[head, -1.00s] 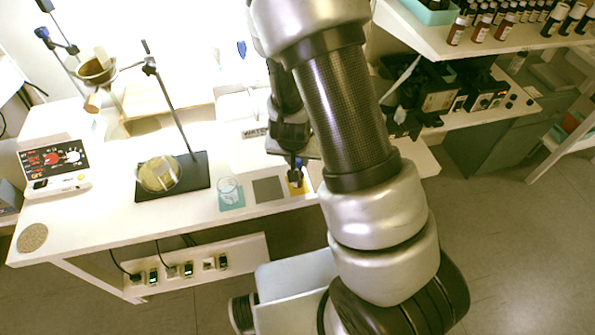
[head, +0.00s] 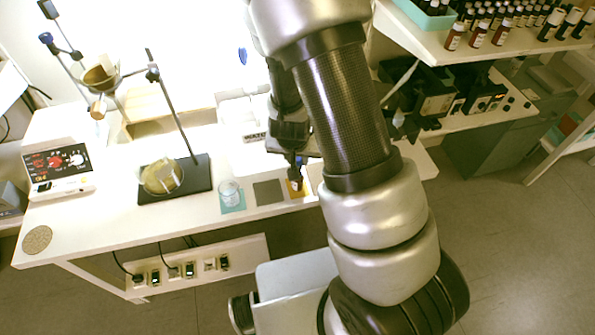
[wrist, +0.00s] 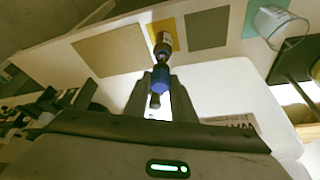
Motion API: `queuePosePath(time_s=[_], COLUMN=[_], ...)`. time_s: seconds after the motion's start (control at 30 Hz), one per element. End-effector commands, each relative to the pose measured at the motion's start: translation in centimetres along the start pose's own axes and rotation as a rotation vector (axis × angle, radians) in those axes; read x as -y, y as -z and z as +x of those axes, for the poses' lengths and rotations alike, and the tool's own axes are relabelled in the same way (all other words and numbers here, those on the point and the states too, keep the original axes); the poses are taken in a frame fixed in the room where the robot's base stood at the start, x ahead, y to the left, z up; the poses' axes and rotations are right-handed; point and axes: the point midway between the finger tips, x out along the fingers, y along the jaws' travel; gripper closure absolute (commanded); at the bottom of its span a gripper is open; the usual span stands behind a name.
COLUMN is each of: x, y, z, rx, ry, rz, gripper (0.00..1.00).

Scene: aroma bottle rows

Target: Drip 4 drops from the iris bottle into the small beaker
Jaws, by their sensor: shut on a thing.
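My gripper (wrist: 160,98) points down over the yellow mat at the front of the bench; in the head view it (head: 297,160) is partly behind my own arm. It is shut on the blue top of a small amber bottle (wrist: 162,46), which shows below the fingers at the yellow mat (head: 297,194). I cannot read its label, nor tell whether its base touches the mat. The small beaker (head: 230,191) is clear glass and stands on the teal mat to the left; it also shows in the wrist view (wrist: 274,22).
A grey mat (head: 268,192) lies between the teal and yellow mats. Left of the beaker is a black-based stand (head: 198,178) with a round glass vessel (head: 161,177). A brown round mat (head: 37,240) is far left. Several bottles (head: 500,30) fill a shelf at upper right.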

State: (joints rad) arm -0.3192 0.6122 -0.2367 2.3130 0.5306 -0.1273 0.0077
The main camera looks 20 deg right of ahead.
Motion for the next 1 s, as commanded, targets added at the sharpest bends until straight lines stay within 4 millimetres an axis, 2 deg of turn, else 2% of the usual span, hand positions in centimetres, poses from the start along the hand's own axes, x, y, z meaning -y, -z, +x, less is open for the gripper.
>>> queuePosePath(time_s=[0.03,0.5,1.0], x=[0.0,0.0,0.0], y=[0.5,2.5,2.5], z=[-1.2,-6.1,-6.0], rx=[0.0,0.001,0.0], ry=[0.0,0.0,0.0], rz=[0.0,0.0,0.0], gripper=[0.82,0.82,0.82])
